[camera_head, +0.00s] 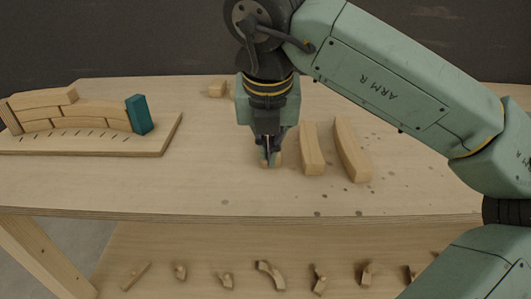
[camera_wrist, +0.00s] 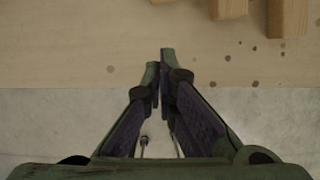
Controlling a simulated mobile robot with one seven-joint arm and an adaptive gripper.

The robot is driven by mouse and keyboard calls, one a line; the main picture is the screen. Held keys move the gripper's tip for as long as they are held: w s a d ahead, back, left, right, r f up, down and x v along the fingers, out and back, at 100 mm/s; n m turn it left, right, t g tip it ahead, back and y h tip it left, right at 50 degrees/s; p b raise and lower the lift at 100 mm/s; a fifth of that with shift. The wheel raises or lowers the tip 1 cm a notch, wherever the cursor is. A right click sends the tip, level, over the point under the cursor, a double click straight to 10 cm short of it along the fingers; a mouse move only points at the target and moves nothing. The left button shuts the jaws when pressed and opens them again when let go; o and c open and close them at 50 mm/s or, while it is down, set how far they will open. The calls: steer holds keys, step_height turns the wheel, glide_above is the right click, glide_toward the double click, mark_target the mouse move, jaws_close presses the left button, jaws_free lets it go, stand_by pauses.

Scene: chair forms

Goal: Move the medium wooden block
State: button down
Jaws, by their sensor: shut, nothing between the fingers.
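Three curved wooden blocks stand or lie in a row on the tabletop. The middle one, which looks like the medium block (camera_head: 311,152), is left of the longest block (camera_head: 351,152). A short block (camera_head: 277,159) is partly hidden by my gripper (camera_head: 268,162). In the wrist view the near ends of the medium block (camera_wrist: 228,8) and the longest block (camera_wrist: 288,18) show at the top right, beyond my gripper (camera_wrist: 160,58). My gripper is shut and empty, pointing down, left of the medium block and apart from it.
At the left, a wooden board (camera_head: 80,145) carries several fitted blocks and a teal block (camera_head: 139,114). A small block (camera_head: 217,89) lies at the back, near my arm. The table's front edge (camera_head: 250,217) is close; a lower shelf (camera_head: 200,250) holds several small wooden pieces.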

mark_target(267, 174)
steer(key=x, duration=0.3)
steer(key=p+x, duration=0.1)
steer(key=x, duration=0.2)
steer(key=p+x, duration=0.1)
steer(key=x, duration=0.2)
steer(key=shift+s+f, duration=0.2)
steer(key=shift+s, duration=0.05)
steer(key=w+p, duration=0.1)
steer(key=w, duration=0.2)
steer(key=shift+w+a+p, duration=0.1)
steer(key=shift+w+p, duration=0.1)
steer(key=shift+p, duration=0.1)
steer(key=shift+w+f, duration=0.1)
steer(key=shift+w, duration=0.3)
